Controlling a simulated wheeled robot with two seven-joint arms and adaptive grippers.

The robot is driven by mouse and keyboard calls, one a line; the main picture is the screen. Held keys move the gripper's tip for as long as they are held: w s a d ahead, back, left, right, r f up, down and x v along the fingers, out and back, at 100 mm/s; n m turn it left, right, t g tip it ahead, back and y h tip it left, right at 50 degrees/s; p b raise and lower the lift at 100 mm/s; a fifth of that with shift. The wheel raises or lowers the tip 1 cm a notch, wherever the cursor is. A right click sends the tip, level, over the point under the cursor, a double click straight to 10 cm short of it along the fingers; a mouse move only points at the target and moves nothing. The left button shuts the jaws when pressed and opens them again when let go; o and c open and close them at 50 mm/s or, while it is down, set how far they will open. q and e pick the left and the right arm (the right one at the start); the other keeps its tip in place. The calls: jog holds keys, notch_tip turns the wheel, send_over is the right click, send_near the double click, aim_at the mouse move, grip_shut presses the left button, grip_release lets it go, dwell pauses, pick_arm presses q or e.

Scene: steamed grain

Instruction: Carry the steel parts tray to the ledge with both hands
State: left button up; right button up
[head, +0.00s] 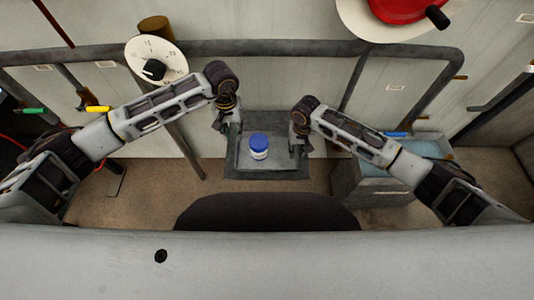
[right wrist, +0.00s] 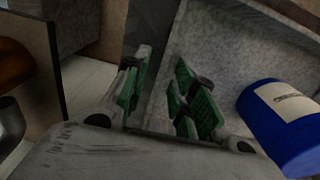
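My right gripper (head: 300,142) is at the tray's right side. In the right wrist view its green-padded fingers (right wrist: 163,92) are apart, on either side of the tray's side wall (right wrist: 168,60), with gaps visible.
A dark flat surface (head: 266,174) shows under the tray's near edge. A grey bin with blue contents (head: 375,185) stands to the right. A pipe rail (head: 290,48) runs along the back wall, with a white dial (head: 156,58) at left and a red wheel (head: 400,8) above.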

jog(key=shift+r, duration=0.1)
dwell(0.3)
notch_tip(320, 180, up, 12)
dwell(0.7)
jog(key=shift+s+f, duration=0.15)
jog(key=shift+f, duration=0.05)
dwell(0.5)
